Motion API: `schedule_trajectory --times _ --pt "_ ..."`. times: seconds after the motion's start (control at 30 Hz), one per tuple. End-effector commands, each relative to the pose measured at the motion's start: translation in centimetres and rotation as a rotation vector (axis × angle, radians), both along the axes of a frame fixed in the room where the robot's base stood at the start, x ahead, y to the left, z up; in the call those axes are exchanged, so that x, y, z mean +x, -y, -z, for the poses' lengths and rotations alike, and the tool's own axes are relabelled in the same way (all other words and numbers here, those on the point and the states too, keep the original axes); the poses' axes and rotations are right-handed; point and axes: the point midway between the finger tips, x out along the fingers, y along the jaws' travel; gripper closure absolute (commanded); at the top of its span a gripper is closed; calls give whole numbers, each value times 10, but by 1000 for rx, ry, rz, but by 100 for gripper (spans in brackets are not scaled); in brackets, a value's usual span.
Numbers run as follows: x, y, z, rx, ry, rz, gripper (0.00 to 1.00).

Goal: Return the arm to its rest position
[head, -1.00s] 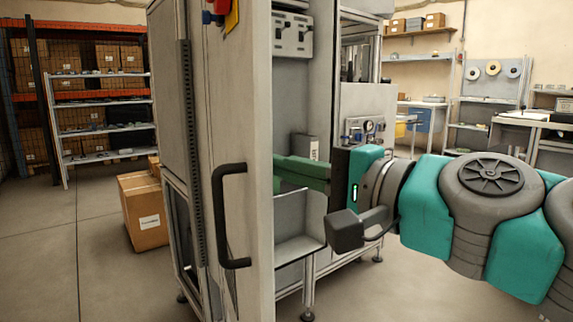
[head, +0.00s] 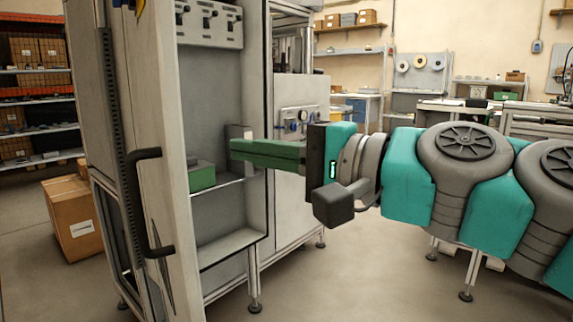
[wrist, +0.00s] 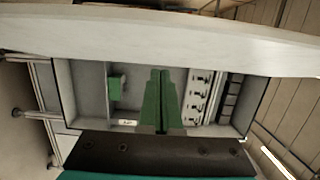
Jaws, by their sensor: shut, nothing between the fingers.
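My gripper (head: 236,150) has long green fingers and points left toward the open machine cabinet (head: 262,190) in the head view. My teal and grey arm reaches in from the right. In the wrist view my gripper (wrist: 160,75) shows its two green fingers pressed together with nothing between them. The cabinet interior (wrist: 90,90) lies beyond them. I cannot tell exactly how far the fingertips are from the cabinet.
The open cabinet door (head: 128,170) with a black handle (head: 150,205) stands at the left. A green block (head: 201,177) sits on the cabinet's inner shelf. A cardboard box (head: 72,218) is on the floor. The floor below my arm is clear at front centre.

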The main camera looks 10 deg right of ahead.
Motion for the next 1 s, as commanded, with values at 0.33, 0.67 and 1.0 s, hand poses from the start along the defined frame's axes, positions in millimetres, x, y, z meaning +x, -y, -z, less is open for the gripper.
schedule_trajectory --times 0.33,0.67,1.0 --pt "-33 24 1 1 0 5 100" --pt "-42 22 16 -55 -22 -9 100" --pt "-44 -20 210 -692 -265 -209 100"
